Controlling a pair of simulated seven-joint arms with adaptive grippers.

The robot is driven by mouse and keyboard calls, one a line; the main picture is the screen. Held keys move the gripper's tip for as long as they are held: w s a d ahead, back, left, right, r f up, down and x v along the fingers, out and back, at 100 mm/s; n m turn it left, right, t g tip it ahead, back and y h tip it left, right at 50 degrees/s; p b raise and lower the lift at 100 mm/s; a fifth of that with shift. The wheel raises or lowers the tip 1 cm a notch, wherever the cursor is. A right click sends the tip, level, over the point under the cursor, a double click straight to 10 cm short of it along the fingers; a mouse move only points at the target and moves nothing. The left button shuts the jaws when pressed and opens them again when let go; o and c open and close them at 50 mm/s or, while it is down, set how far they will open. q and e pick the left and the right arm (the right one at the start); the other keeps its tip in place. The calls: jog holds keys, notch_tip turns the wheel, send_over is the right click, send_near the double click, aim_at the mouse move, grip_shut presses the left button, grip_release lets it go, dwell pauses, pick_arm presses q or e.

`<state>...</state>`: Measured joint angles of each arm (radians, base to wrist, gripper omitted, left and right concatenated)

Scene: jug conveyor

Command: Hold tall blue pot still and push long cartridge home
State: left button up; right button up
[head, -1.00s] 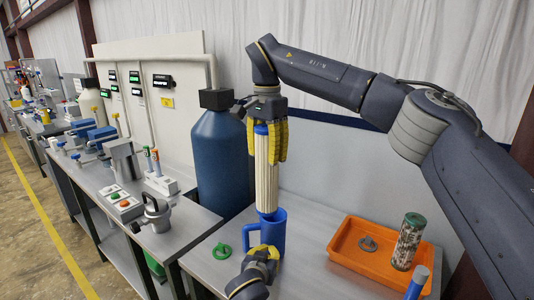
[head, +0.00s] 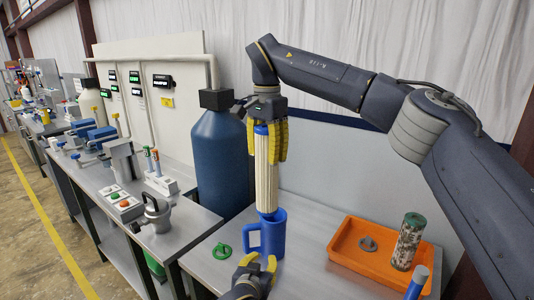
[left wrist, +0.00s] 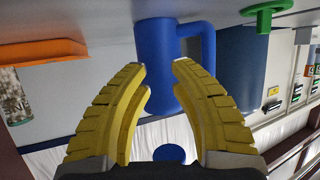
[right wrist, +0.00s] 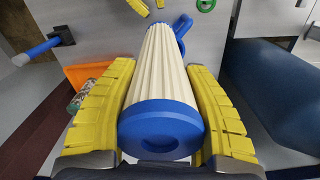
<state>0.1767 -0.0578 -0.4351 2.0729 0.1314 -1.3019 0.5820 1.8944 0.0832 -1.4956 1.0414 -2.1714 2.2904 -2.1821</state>
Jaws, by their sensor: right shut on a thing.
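The tall blue pot (head: 272,236), a mug-like vessel with a side handle, stands on the grey bench. My left gripper (head: 256,262) is open in front of the pot. In the left wrist view the pot (left wrist: 175,65) is ahead of the open fingertips, apparently not gripped.
A green ring-shaped part (head: 221,251) lies left of the pot. An orange tray (head: 345,262) at right holds a grey ring (head: 367,243) and a dirty used cartridge (head: 408,242). A blue-handled tool (head: 417,282) is at front right. A large blue tank (head: 218,160) stands behind left.

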pick_arm(q)
jog(key=shift+v, duration=2.45)
